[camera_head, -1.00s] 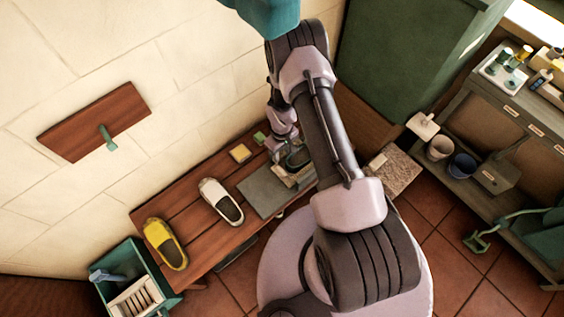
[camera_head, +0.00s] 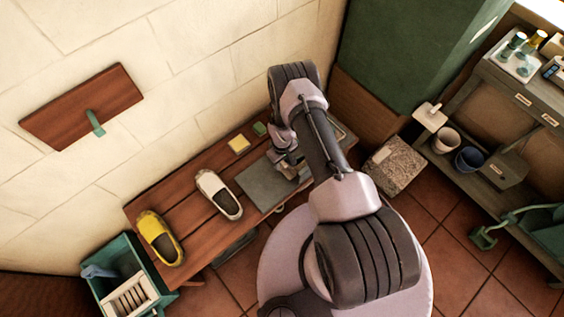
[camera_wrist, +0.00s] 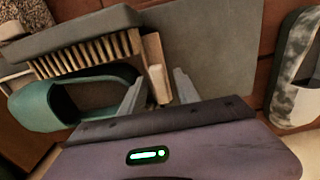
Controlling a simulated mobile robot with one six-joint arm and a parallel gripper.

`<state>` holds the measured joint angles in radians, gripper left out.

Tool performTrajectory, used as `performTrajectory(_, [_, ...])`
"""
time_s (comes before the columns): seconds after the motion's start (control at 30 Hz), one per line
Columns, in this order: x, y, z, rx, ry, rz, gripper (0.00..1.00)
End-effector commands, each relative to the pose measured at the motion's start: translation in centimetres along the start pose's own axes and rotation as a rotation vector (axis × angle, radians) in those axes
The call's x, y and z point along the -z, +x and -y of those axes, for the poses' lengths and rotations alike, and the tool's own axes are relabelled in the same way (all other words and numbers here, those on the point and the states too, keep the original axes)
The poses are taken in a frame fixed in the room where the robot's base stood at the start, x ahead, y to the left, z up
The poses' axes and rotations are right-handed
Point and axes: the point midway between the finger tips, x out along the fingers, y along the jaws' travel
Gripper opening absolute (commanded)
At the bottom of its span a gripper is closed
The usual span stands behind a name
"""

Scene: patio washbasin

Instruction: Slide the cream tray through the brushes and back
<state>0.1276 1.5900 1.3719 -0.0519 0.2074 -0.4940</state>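In the wrist view, a dark grey brush block (camera_wrist: 75,32) with a row of tan bristles (camera_wrist: 85,55) spans the upper left. A green clog (camera_wrist: 50,105) lies below the bristles, its far side covered by the brush. A cream-wood edge (camera_wrist: 155,55) stands at the right end of the brush, with a short cream handle (camera_wrist: 159,84) in front; these look like part of the tray, mostly hidden. My gripper (camera_wrist: 160,92) has its fingers apart, one on each side of the handle, with gaps showing. In the head view my gripper (camera_head: 288,160) is over the bench's right part.
The wooden bench (camera_head: 190,195) carries a grey mat (camera_head: 266,188), a white-grey clog (camera_head: 218,194), a yellow clog (camera_head: 160,238) and a yellow sponge (camera_head: 239,144). A green crate (camera_head: 118,262) stands at its left end. A stone block (camera_head: 395,165) stands right of the bench.

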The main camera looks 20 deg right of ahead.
Motion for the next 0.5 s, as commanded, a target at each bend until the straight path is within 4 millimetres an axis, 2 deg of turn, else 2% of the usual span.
performTrajectory(0.03, [0.0,-0.02,0.0,0.0,0.0,0.0,0.34])
performTrajectory(0.2, [0.0,-0.02,0.0,0.0,0.0,0.0,0.01])
performTrajectory(0.5, [0.0,-0.03,0.0,0.0,0.0,0.0,0.0])
